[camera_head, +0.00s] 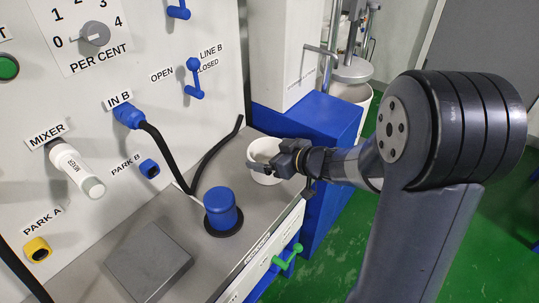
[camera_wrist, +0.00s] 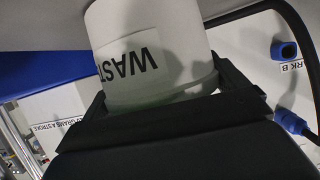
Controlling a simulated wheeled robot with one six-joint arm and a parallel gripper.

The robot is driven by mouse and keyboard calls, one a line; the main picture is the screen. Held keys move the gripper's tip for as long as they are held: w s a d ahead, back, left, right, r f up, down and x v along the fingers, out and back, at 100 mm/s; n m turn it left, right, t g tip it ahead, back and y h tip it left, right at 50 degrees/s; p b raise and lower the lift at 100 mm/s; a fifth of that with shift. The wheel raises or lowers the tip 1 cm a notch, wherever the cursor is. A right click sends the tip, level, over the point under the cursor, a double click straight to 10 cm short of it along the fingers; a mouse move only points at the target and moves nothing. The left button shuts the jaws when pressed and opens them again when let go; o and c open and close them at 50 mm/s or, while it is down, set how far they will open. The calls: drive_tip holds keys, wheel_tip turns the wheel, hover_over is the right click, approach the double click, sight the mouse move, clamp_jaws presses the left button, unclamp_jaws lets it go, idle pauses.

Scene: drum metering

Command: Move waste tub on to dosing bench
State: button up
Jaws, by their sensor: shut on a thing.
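The waste tub (camera_wrist: 155,50) is a white round tub with a black "WAST..." label, seen upside down in the wrist view. In the head view the tub (camera_head: 264,152) is at the far end of the grey bench top (camera_head: 190,255), partly hidden by my gripper. My gripper (camera_head: 280,163) is shut on the tub, its fingers (camera_wrist: 170,95) on either side of it. I cannot tell whether the tub's base touches the bench.
A blue cylinder (camera_head: 221,209) stands on the bench in front of the tub, and a grey sloped block (camera_head: 148,262) lies nearer. A black hose (camera_head: 167,157) runs down from the IN B plug (camera_head: 129,116). A blue cabinet (camera_head: 318,125) stands beyond the bench.

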drive_tip(key=shift+f, duration=0.1)
drive_tip(key=o, duration=0.7)
drive_tip(key=shift+r, duration=0.2)
drive_tip(key=shift+s+d+r, duration=0.2)
drive_tip(key=shift+d, duration=0.1)
drive_tip(key=p+v, duration=0.3)
drive_tip(key=v, duration=0.8)
drive_tip(key=shift+s, duration=0.2)
